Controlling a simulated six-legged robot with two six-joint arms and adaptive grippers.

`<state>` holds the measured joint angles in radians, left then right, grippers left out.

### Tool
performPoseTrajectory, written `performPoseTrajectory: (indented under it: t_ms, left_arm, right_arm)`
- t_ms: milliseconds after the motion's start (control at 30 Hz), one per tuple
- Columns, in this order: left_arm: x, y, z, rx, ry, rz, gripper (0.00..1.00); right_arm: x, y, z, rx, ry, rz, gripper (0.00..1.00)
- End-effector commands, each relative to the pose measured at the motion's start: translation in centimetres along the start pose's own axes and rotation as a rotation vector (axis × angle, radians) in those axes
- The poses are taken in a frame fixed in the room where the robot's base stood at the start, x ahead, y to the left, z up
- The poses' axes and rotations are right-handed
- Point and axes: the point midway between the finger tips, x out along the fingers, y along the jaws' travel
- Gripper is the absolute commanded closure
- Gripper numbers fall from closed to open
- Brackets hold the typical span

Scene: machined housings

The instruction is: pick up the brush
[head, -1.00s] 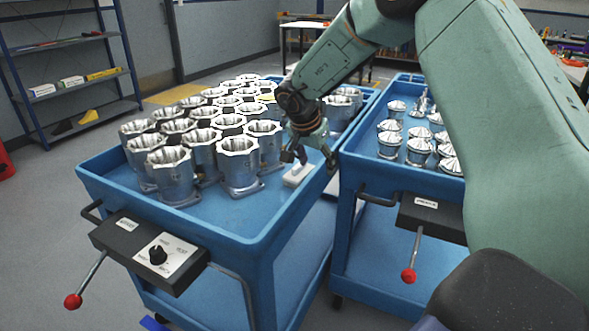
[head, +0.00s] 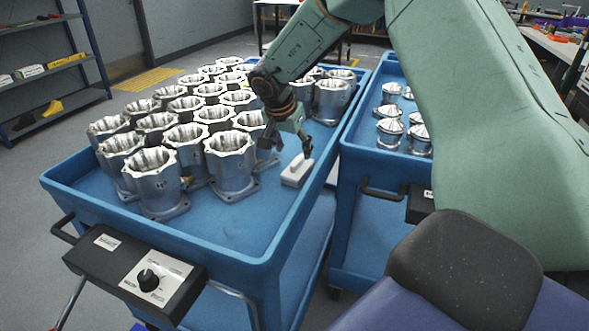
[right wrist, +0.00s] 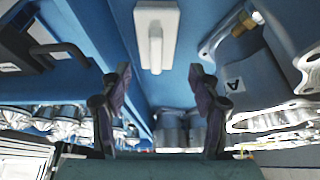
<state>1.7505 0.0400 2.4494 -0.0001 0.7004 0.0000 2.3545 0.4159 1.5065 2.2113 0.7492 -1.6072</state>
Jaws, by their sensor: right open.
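The brush (head: 297,174) is a small pale block with a raised handle. It lies on the blue tray of the left cart, near its right edge, beside the metal housings. In the right wrist view the brush (right wrist: 155,38) is at the top centre, with its handle pointing down the picture. My right gripper (head: 289,152) is just above and behind the brush in the head view. Its two fingers are spread and nothing is between them; they also show in the right wrist view (right wrist: 160,80). My left gripper is not in view.
Several open-topped metal housings (head: 232,165) crowd the blue cart (head: 225,218) left of the brush. The cart's raised rim runs close on the right. A second blue cart with conical metal parts (head: 390,132) stands to the right. The tray's front is bare.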

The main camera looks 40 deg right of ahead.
Motion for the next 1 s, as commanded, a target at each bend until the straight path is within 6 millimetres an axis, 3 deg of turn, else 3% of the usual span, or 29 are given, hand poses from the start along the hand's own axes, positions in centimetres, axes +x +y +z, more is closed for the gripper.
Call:
performPoseTrajectory:
  t_ms: [533,800,1000]
  left_arm:
    - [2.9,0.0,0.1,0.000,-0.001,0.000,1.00]
    - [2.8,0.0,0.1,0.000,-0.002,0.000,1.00]
    - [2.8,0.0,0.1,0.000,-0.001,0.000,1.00]
  right_arm:
    - [6.7,0.3,0.3,0.001,-0.001,0.004,0.38]
    - [7.0,0.0,0.1,0.000,0.000,0.002,0.38]
    - [7.0,0.0,0.1,0.000,-0.001,0.002,0.55]
